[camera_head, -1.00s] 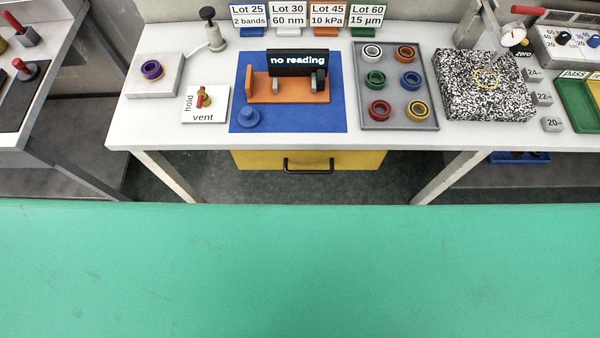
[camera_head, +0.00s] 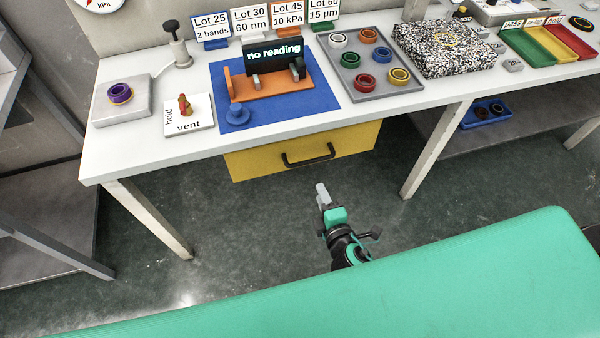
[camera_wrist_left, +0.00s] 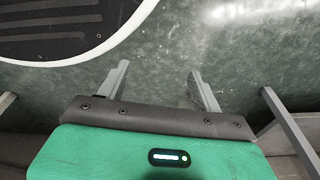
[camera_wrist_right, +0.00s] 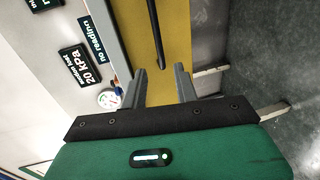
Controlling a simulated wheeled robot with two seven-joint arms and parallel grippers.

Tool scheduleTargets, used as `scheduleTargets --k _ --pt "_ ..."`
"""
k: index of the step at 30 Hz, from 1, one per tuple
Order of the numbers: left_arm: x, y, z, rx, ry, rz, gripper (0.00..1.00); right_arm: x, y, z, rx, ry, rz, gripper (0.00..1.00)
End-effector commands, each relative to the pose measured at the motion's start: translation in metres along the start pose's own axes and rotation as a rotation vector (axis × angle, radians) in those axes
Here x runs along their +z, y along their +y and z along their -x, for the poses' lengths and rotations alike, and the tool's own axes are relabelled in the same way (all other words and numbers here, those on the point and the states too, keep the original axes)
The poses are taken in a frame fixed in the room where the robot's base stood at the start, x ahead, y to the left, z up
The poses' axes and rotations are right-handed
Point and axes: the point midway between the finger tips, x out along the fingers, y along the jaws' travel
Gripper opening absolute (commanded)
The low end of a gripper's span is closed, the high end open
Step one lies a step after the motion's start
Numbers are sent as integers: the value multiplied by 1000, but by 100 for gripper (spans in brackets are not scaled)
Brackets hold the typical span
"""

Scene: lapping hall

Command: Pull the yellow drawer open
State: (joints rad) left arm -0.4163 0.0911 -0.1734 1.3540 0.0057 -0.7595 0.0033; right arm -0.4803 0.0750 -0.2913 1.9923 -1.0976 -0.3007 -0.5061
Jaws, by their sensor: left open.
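The yellow drawer (camera_head: 258,163) sits under the white workbench, its front in line below the bench edge, and looks closed. Its dark bar handle (camera_head: 308,158) runs across the front. My right gripper (camera_head: 322,190) is below and in front of the handle, apart from it. In the right wrist view, my right gripper (camera_wrist_right: 161,80) is open and empty, with the yellow drawer front (camera_wrist_right: 176,35) and the dark handle (camera_wrist_right: 154,30) ahead of its fingers. My left gripper (camera_wrist_left: 157,82) is open and empty over the green floor, and is out of the head view.
The white bench (camera_head: 150,150) carries a blue mat (camera_head: 290,114) with a display, a grey ring tray (camera_head: 345,75) and a speckled block (camera_head: 440,50). Bench legs (camera_head: 150,218) stand on both sides of the drawer. The floor in front of it is clear.

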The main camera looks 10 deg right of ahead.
Motion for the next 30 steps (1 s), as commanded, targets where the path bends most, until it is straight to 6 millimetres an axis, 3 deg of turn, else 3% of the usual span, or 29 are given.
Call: scheduleTargets --k 5,21,30 --pt "3 -1 -2 -1 -1 -1 66 0 5 -11 9 -1 7 30" --pt "26 -4 -19 -5 -4 -6 66 0 4 -100 6 0 4 30" --pt "31 -4 -22 -6 -8 -8 66 0 4 -133 6 0 2 30"
